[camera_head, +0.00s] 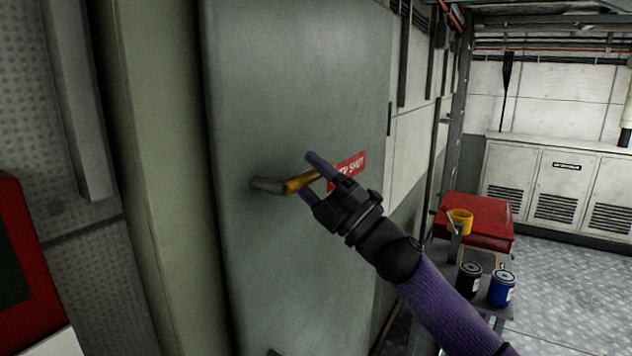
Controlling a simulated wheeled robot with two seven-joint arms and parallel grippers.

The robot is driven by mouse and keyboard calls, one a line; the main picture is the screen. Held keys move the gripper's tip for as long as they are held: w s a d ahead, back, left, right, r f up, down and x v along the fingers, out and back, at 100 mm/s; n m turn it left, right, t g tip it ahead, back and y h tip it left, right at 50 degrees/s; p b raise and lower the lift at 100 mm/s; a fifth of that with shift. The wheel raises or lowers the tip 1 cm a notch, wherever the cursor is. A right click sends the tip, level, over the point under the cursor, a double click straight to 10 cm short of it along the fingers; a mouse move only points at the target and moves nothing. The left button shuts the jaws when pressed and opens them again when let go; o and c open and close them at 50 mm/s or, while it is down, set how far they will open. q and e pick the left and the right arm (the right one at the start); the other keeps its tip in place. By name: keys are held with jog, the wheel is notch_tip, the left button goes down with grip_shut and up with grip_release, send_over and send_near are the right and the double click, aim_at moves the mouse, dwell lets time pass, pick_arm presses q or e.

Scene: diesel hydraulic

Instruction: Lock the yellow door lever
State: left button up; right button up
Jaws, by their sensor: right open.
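The yellow door lever (298,184) sticks out from the grey-green door (270,110) near the middle of the view. It has a grey shaft at its left end, and its yellow handle points right and slightly up. My right gripper (307,176) is open, with one purple finger above the handle and the other below it. The handle's right end lies between the fingers. I cannot tell whether the fingers touch it. A red sign with white letters (352,167) on the door is partly hidden behind the gripper. My left gripper is not in view.
A red box (480,218) stands at the right with a yellow cup (460,221). A dark can (469,276) and a blue can (502,288) stand in front of it. White cabinets (565,185) line the back wall. A red object (25,265) is at the left edge.

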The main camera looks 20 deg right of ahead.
jog(key=b+v, duration=0.4)
jog(key=v, duration=0.5)
jog(key=shift+s+f, duration=0.2)
jog(key=shift+s, duration=0.1)
jog(key=shift+d, duration=0.15)
